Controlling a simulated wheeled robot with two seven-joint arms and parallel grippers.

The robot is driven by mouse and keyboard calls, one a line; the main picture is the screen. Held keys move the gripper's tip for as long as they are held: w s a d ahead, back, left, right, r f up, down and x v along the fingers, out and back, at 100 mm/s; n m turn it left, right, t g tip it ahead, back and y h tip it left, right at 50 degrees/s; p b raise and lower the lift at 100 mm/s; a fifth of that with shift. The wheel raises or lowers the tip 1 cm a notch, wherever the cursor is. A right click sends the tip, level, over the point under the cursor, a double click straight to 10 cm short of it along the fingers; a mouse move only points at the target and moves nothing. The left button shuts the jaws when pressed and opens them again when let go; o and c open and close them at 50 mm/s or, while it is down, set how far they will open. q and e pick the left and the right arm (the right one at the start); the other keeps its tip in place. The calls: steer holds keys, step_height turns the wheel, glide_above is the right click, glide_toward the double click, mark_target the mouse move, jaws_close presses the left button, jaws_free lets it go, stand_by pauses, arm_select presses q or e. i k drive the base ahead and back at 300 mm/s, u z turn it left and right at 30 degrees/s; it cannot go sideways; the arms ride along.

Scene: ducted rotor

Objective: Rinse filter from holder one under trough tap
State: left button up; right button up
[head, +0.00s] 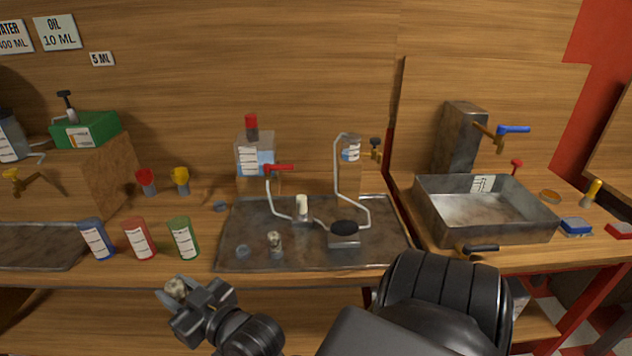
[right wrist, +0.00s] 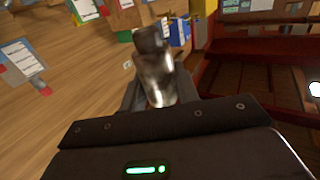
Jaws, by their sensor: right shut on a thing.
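My right gripper (head: 184,297) is at the lower left of the head view, in front of the bench edge. It is shut on a small shiny metal cylinder, which I take to be the filter (head: 175,287). The filter also shows between the fingers in the right wrist view (right wrist: 156,70). The trough (head: 430,212) is a grey metal basin on the right. The trough tap (head: 490,131) is brass with a blue lever, on a metal post behind the basin. I cannot tell which fitting is holder one. My left gripper is not in view.
A metal tray (head: 235,258) mid-bench carries a white cylinder (head: 302,207), a small metal piece (head: 275,244) and a dark-topped block (head: 343,236). Blue, red and green cans (head: 183,240) stand left of it.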

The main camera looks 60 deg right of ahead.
mark_target(500, 129)
steer(key=u, duration=1.7)
steer(key=k, duration=1.9)
steer(key=z, duration=2.35)
